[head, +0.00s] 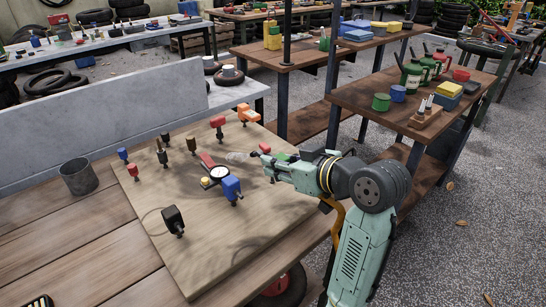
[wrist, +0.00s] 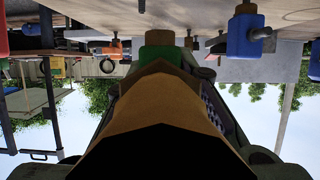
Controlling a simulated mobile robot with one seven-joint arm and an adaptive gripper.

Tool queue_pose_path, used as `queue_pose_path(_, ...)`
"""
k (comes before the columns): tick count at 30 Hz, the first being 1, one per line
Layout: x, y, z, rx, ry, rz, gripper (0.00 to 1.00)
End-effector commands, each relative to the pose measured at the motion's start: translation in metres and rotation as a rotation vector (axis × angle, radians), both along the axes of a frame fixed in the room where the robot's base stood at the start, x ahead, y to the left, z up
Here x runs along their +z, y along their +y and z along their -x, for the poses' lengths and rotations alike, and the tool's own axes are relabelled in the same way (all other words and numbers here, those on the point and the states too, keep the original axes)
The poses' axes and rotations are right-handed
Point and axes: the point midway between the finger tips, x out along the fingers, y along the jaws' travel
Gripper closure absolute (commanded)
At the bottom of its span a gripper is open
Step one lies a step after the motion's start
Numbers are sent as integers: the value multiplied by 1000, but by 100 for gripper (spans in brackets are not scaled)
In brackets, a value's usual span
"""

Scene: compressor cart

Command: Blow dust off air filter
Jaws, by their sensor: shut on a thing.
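My gripper (head: 268,161) reaches in from the right, low over the far right part of a wooden board. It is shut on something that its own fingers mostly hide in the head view. A pale, whitish shape (head: 237,157) lies just left of the fingertips; I cannot tell if it is a solid thing or a puff. In the wrist view, a large tan shape (wrist: 160,100) fills the middle, with a green block (wrist: 160,37) beyond it. A round gauge (head: 219,172) with a red part stands left of the gripper. I cannot make out the air filter for certain.
The board (head: 200,255) carries several upright fittings, among them a blue one (head: 231,187), a black one (head: 173,218) and an orange one (head: 247,112). A grey cup (head: 78,176) stands left of it. Other laden benches stand behind and to the right.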

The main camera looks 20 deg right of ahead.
Motion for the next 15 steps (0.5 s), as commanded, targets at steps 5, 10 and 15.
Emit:
queue_pose_path(5, 3, 1, 45, -3, -3, 4, 100)
queue_pose_path(10, 7, 2, 80, -2, -2, 2, 100)
queue_pose_path(15, 10, 3, 100, -1, -1, 0, 100)
